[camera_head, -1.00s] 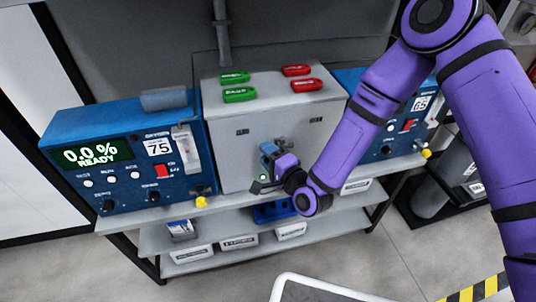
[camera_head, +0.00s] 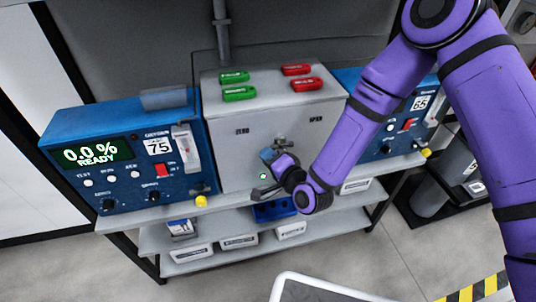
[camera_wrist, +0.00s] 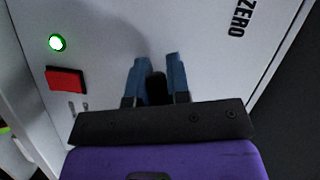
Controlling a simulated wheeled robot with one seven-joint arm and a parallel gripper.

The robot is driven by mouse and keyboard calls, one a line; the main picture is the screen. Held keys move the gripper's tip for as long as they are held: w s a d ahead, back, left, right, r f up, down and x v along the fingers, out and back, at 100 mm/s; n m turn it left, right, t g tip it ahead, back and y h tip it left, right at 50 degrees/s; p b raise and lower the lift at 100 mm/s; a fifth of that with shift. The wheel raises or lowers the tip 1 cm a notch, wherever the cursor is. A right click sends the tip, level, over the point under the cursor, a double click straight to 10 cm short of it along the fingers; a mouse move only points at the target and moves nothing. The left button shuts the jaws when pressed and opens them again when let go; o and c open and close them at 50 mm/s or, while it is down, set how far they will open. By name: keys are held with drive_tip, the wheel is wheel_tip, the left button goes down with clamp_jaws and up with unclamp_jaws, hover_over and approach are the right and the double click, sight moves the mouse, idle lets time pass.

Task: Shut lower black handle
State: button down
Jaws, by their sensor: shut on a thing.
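The lower black handle (camera_wrist: 157,90) shows in the wrist view as a dark piece between the two blue fingers of my gripper (camera_wrist: 157,66). My gripper is shut on it, close to the light grey front panel. In the head view my gripper (camera_head: 268,155) is at the lower middle of the grey cabinet (camera_head: 232,165), and the handle is hidden there by my fingers and wrist. How far the handle is turned cannot be told.
A grey fitting (camera_head: 281,142) juts from the panel just above my gripper. A blue analyser (camera_head: 125,160) stands left of the cabinet.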

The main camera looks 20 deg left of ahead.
drive_tip(key=shift+w+d+f+n+t+h, duration=0.25)
drive_tip(key=shift+w+d+f+n+h, duration=0.25)
drive_tip(key=shift+n+h, duration=0.9)
drive_tip(key=shift+w+d+f+n+t+h, duration=0.3)
drive_tip(key=shift+d+f+n+h, duration=0.4)
drive_tip(key=shift+n, duration=1.35)
drive_tip(key=shift+w+d+f+n+t+h, duration=0.35)
drive_tip(key=shift+d+n+h, duration=0.45)
drive_tip(key=shift+n, duration=0.95)
drive_tip(key=shift+w+a, duration=0.1)
drive_tip(key=c, duration=1.1)
unclamp_jaws()
drive_tip(key=v, duration=1)
drive_tip(key=shift+s+r, duration=0.25)
drive_tip(key=shift+s, duration=0.1)
